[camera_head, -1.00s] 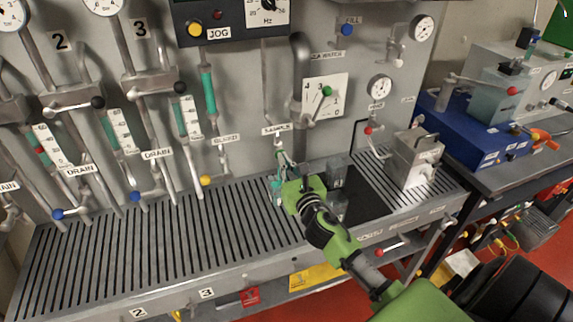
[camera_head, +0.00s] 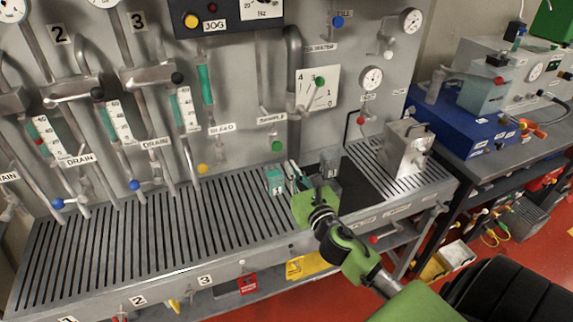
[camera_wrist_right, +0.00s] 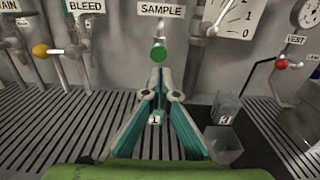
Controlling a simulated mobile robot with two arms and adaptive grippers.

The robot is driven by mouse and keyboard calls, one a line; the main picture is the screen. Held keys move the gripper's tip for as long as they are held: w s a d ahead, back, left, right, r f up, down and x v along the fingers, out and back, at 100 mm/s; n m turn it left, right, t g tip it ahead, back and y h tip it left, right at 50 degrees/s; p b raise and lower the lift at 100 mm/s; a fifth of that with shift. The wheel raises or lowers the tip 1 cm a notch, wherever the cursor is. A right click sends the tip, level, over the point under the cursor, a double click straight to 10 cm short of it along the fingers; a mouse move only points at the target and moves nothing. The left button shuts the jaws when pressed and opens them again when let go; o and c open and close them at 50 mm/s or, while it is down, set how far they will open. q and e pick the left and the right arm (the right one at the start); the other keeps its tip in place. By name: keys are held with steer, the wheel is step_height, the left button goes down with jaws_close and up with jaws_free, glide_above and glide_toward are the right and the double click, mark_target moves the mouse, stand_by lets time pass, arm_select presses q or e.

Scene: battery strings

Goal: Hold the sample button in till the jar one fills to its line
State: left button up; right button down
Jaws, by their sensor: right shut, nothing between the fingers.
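The green sample button (camera_head: 277,146) is on the panel under the SAMPLE label and also shows in the right wrist view (camera_wrist_right: 158,53). My right gripper (camera_head: 291,164) is shut and empty, in front of the button and slightly below it. In the head view a gap shows between fingertips and button. Jar one (camera_head: 275,182), teal in colour, stands on the slatted bench beside the fingers. In the right wrist view its "1" tag shows between the fingers, which hide much of it. Its fill line cannot be made out. My left gripper is not in view.
A metal box (camera_head: 405,148) with a handle stands farther right. The yellow bleed knob (camera_head: 202,169) is to the left. The slatted bench (camera_head: 150,240) is mostly clear.

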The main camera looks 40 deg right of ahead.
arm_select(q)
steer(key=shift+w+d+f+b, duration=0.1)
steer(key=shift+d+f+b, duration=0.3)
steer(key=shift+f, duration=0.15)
arm_select(e)
steer(key=v, duration=0.5)
steer(key=shift+a+r, duration=0.15)
steer(key=shift+r, duration=0.05)
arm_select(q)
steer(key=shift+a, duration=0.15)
